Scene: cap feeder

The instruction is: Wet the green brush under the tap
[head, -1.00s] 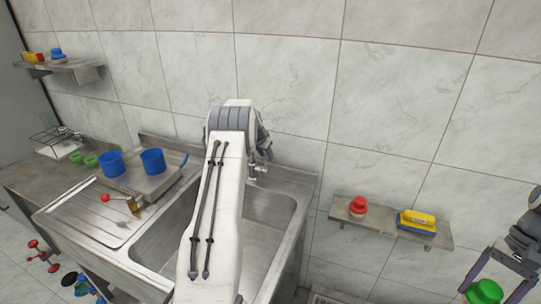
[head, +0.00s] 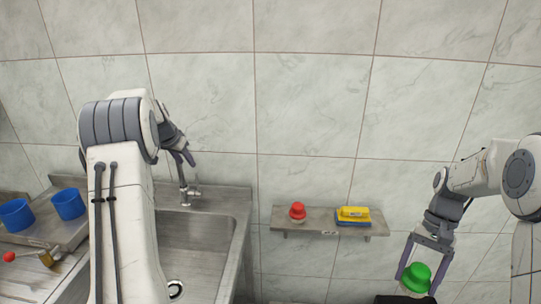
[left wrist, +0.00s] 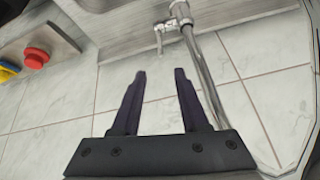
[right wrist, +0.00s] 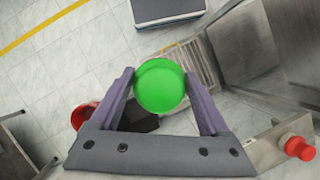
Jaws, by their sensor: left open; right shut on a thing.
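The green brush (head: 416,276) is between the fingers of my right gripper (head: 418,285), which is shut on it. Its round green top fills the space between the fingers in the right wrist view (right wrist: 160,86). The metal tap (head: 185,188) stands at the back of the sink (head: 205,240), against the wall. My left gripper (head: 187,157) is open and empty just above the tap. In the left wrist view the tap (left wrist: 180,22) lies beyond the open fingers, its pipe running past the right finger. I cannot see any water running.
Blue cups (head: 68,204) stand left of the sink. A red bucket (right wrist: 84,116) is on the floor below the right gripper.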

